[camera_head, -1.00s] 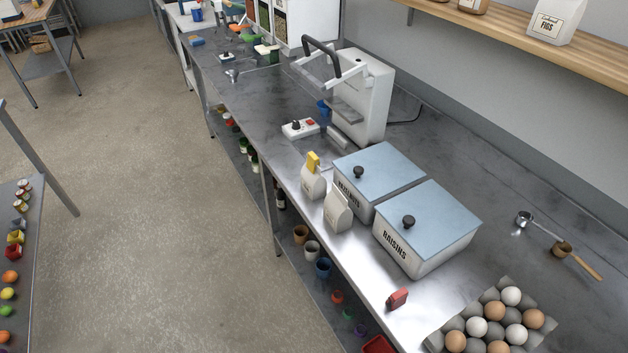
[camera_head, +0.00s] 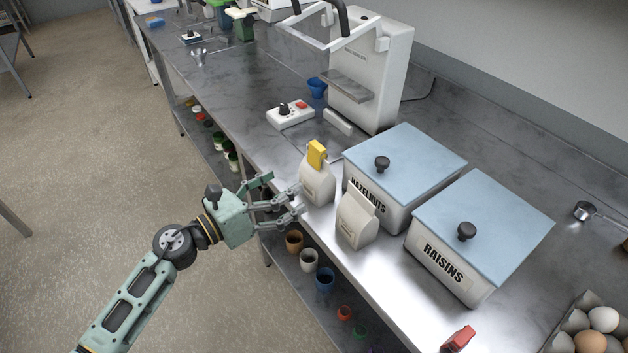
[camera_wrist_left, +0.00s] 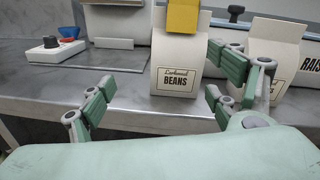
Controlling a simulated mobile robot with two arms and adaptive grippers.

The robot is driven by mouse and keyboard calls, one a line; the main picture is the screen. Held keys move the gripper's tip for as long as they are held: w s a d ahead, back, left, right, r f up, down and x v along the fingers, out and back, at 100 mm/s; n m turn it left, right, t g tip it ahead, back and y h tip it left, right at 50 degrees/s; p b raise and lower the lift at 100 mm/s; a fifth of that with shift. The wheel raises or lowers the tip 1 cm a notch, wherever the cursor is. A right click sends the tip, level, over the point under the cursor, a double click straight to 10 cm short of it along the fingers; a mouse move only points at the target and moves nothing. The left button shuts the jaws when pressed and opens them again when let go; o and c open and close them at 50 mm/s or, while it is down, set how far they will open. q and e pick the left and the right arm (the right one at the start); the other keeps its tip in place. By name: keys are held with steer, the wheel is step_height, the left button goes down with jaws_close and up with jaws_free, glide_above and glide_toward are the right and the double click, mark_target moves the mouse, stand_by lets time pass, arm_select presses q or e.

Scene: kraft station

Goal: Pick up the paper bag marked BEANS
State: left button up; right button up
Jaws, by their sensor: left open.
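The paper bag marked BEANS (camera_head: 317,187) stands upright near the front edge of the steel counter, with a yellow clip (camera_head: 317,153) on its top. In the left wrist view the BEANS bag (camera_wrist_left: 178,60) faces me with its label readable, ahead of and between the fingers. My left gripper (camera_head: 286,198) is open and empty, just left of the bag at the counter's front edge. In the left wrist view my left gripper (camera_wrist_left: 153,93) shows both fingers apart, not closed on the bag. My right gripper is not in view.
A second paper bag (camera_head: 356,222) stands close to the right of the BEANS bag. Behind are the HAZELNUTS bin (camera_head: 382,205) and RAISINS bin (camera_head: 448,268). A switch box (camera_head: 290,115) and a white press (camera_head: 372,75) stand farther back. Cups sit on the shelf below.

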mark_target(310, 174)
arm_select(q)
steer(key=d+r+m, duration=0.1)
steer(key=r+m+g, duration=0.1)
steer(key=shift+s+d+m+h, duration=0.15)
steer(key=shift+d+m+h, duration=0.2)
steer(key=shift+m+h, duration=0.05)
steer(key=d, duration=0.1)
steer(key=d+p, duration=0.1)
steer(key=w, duration=0.1)
steer(key=shift+d+r, duration=0.35)
steer(key=shift+d, duration=0.05)
steer(key=p+x, duration=0.1)
steer(key=x, duration=0.2)
steer(key=shift+w+d+f+p, duration=0.1)
steer(key=shift+w+d+p, duration=0.1)
steer(key=shift+p, duration=0.15)
steer(key=shift+w+d, duration=0.15)
steer(key=shift+d, duration=0.15)
steer(key=shift+f, duration=0.1)
steer(key=shift+c, duration=0.9)
steer(key=c, duration=1.3)
steer(key=shift+c, duration=0.3)
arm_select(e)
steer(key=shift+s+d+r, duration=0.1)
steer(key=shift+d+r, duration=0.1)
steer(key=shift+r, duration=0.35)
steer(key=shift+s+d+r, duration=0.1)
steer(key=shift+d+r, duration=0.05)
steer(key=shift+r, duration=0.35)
